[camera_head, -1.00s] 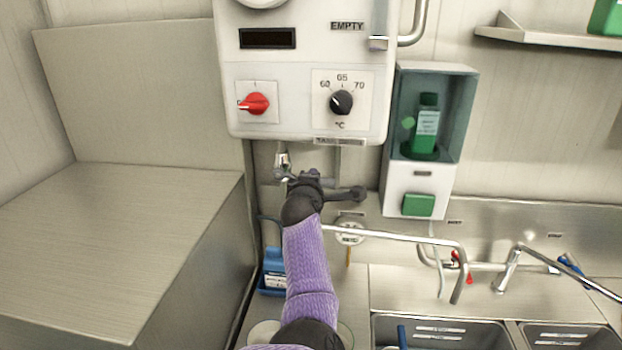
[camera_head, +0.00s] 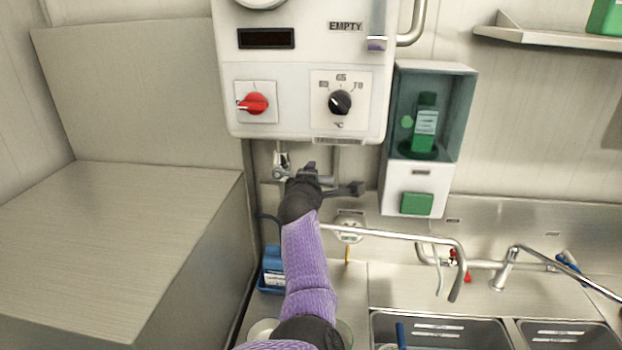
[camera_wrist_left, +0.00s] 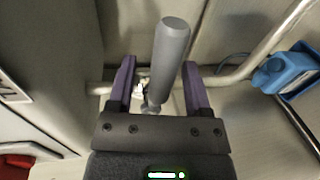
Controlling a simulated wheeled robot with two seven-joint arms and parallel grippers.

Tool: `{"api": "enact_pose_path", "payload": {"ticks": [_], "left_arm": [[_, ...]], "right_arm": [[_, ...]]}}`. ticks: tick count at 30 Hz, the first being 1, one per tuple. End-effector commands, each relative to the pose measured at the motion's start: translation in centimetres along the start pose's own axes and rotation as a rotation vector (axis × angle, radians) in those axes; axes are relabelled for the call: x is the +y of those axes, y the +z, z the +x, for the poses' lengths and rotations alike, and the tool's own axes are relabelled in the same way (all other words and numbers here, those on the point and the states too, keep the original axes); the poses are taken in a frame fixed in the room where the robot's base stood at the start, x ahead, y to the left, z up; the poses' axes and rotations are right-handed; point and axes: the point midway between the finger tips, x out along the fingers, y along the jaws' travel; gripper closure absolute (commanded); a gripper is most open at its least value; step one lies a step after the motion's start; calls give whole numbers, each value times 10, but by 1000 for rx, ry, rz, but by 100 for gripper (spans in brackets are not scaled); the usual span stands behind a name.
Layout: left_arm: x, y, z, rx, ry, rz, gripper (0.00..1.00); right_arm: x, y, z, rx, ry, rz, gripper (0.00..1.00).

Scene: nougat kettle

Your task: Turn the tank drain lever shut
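The drain lever's grey cylindrical handle (camera_wrist_left: 170,55) stands up large in the left wrist view. My left gripper (camera_wrist_left: 158,85) is open, with one purple finger on each side of the handle. Gaps show beside the handle, so the fingers are not closed on it. In the head view my left gripper (camera_head: 311,168) is just below the white tank control box (camera_head: 305,75), beside the metal drain fitting (camera_head: 281,165). There the gripper and wrist hide most of the lever. My right gripper is not in view.
A metal pipe (camera_wrist_left: 270,45) runs behind the lever in the wrist view. A blue container (camera_head: 273,268) stands below left. A green-bottle dispenser (camera_head: 430,140) hangs to the right. Sinks and bent taps (camera_head: 395,236) are at lower right, and a large steel block (camera_head: 120,240) is at left.

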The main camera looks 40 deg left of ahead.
Motion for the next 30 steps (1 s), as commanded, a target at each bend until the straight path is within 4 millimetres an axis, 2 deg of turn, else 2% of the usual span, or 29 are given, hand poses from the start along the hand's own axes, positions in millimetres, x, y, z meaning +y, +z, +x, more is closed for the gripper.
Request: {"api": "enact_pose_path", "payload": {"ticks": [5,8,18,21,24,30], "left_arm": [[0,0,-2,0,0,1,36],[-1,0,-11,0,0,1,36],[-2,0,-78,0,-1,-1,36],[-2,0,-92,0,-1,0,36],[-1,0,-98,0,-1,0,36],[0,0,-99,0,-1,1,36]], "right_arm": [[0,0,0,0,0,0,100],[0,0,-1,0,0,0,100],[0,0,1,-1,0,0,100],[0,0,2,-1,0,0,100],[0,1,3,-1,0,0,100],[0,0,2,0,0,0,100]]}}
